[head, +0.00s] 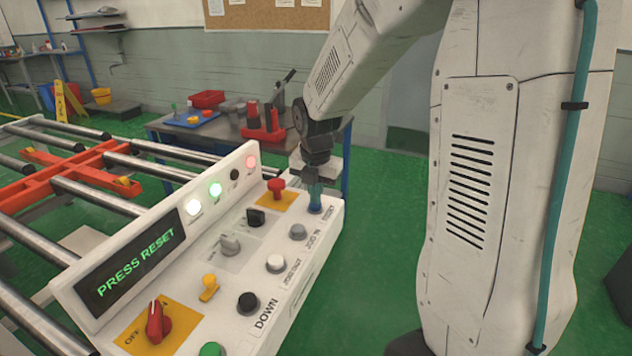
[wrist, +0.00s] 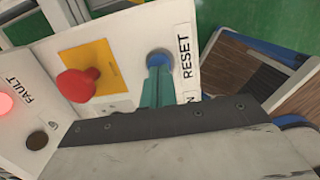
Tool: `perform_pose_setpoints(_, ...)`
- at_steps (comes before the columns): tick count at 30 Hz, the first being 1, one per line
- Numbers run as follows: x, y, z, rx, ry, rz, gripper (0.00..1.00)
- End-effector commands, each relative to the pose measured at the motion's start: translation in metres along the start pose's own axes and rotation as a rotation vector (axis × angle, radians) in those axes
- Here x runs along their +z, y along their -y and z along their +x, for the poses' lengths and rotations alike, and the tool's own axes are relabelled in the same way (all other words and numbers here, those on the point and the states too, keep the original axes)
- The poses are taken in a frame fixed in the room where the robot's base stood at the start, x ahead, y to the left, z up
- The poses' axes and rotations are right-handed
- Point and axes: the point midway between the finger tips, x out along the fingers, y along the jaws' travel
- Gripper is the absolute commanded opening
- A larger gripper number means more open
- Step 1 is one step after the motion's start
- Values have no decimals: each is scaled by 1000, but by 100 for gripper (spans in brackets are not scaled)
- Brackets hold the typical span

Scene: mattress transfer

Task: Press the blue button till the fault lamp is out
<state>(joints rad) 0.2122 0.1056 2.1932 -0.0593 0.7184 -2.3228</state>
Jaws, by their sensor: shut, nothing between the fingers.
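The blue button (head: 315,209) is at the far right corner of the white control panel (head: 332,222). In the wrist view the blue button (wrist: 159,56) sits beside the word RESET. My gripper (head: 315,192) points down, its teal fingers closed together and empty. In the wrist view its fingertips (wrist: 158,68) are at the button and hide part of it. I cannot tell whether the button is pushed in. The fault lamp (head: 251,161) glows red; it also glows in the wrist view (wrist: 5,103), near the word FAULT. The display (head: 135,263) reads PRESS RESET.
A red mushroom button (head: 277,187) on a yellow plate stands close left of my gripper. Grey (head: 297,231), white (head: 275,263) and black (head: 248,303) buttons line the near side. A roller conveyor (head: 80,190) lies left, a workbench (head: 215,130) behind.

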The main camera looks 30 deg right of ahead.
Motion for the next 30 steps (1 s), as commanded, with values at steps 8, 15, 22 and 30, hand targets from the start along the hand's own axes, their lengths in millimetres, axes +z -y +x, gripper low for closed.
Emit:
perform_pose_setpoints(8,0,0,2,0,0,0,0)
perform_pose_setpoints(15,-2,1,15,-2,-2,0,0)
perform_pose_setpoints(22,-2,2,22,-2,-2,1,0)
perform_pose_setpoints(30,-3,1,15,-1,-1,-2,0)
